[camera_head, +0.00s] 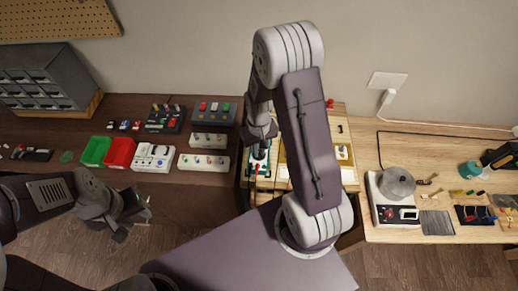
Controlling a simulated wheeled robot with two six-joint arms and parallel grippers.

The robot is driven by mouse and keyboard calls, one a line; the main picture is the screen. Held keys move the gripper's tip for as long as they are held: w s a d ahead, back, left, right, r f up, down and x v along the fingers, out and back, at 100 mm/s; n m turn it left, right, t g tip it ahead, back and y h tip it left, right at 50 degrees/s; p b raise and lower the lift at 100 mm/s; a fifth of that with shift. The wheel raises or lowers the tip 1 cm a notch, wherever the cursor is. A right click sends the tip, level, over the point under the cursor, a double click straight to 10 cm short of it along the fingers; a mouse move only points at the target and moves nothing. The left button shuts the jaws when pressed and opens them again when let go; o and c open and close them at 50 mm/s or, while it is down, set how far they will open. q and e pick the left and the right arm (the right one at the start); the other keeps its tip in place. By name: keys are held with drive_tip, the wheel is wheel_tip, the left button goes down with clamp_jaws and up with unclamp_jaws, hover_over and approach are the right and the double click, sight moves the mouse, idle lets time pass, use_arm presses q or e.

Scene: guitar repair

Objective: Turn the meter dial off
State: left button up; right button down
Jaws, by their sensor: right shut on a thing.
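The meter (259,168) is a small teal-edged device on the wooden bench section in the middle, partly covered by my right arm. My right gripper (261,143) points down over the upper part of the meter. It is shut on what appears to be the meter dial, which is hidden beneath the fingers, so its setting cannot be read. My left gripper (138,218) is open and empty, over the floor in front of the dark bench.
A green bin (96,151), a red bin (119,153) and several switch boxes stand on the dark bench at left, by a drawer cabinet (45,79). A device with a metal pot (397,183) and small tools occupy the right bench. The floor in front is clear.

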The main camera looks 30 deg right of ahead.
drive_tip(key=shift+m+p, duration=0.5)
drive_tip(key=shift+m, duration=2)
drive_tip(key=c, duration=1.5)
unclamp_jaws()
wheel_tip(320, 180, up, 9)
drive_tip(key=shift+r, duration=0.1)
